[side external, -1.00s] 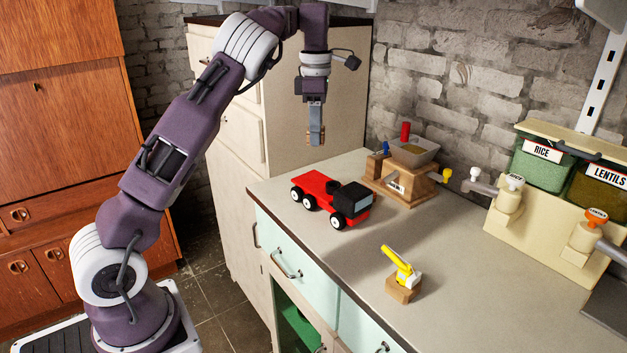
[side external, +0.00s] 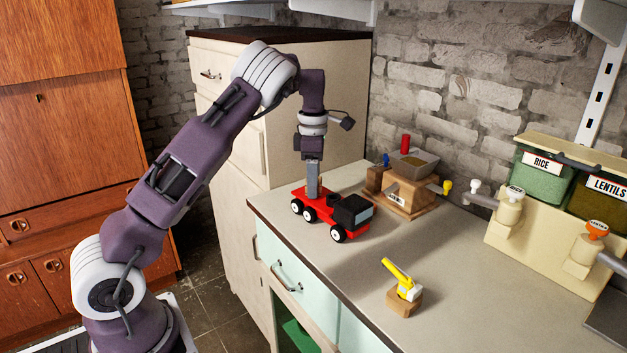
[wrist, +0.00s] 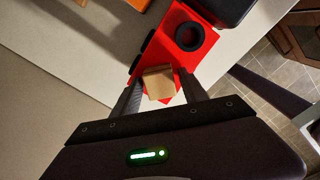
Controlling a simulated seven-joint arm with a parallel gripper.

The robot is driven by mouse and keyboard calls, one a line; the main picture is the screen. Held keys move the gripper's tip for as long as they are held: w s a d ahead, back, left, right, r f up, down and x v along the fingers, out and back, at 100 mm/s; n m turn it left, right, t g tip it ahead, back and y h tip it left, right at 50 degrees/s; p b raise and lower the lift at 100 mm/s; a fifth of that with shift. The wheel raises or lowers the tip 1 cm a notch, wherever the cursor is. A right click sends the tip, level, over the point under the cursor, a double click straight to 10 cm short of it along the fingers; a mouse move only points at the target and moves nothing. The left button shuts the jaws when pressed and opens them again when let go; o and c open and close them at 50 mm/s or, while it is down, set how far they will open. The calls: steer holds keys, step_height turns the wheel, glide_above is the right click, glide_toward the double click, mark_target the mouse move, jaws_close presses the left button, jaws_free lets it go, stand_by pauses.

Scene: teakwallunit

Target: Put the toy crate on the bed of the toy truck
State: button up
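The red toy truck (side external: 330,209) with a black cab (side external: 353,211) stands on the counter, its bed toward the left. My gripper (side external: 313,193) points straight down at the rear of the bed. In the wrist view, the small tan toy crate (wrist: 158,83) sits between the fingertips of my gripper (wrist: 160,80), over the red bed (wrist: 169,40). The fingers look shut on it. A black ring lies on the bed ahead of the crate. In the side view the crate cannot be made out, and whether its underside touches the bed is hidden.
A wooden grinder-like toy (side external: 407,185) with a grey hopper stands behind the truck. A small wooden block with a yellow lever (side external: 403,291) is near the front edge. Rice and lentils dispensers (side external: 545,205) stand at right. The middle of the counter (side external: 450,245) is clear.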

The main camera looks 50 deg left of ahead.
steer(key=shift+r, duration=0.1)
step_height(320, 180, up, 12)
steer(key=s+d+r+m+t+h, duration=0.2)
steer(key=s+d+r+m, duration=0.4)
steer(key=s+d+r, duration=0.1)
steer(key=s+d+m+t, duration=0.2)
steer(key=s+d+m, duration=0.7)
steer(key=s, duration=0.1)
steer(key=s+d+f+m+y, duration=0.1)
steer(key=s+d+f+m, duration=0.2)
steer(key=s+m, duration=0.3)
steer(key=s+d+f+m+t+y, duration=0.1)
steer(key=s+d+f+m, duration=0.2)
steer(key=s+m, duration=0.4)
steer(key=shift+s+f+t, duration=0.3)
steer(key=shift+s+f, duration=0.1)
steer(key=shift+f, duration=0.15)
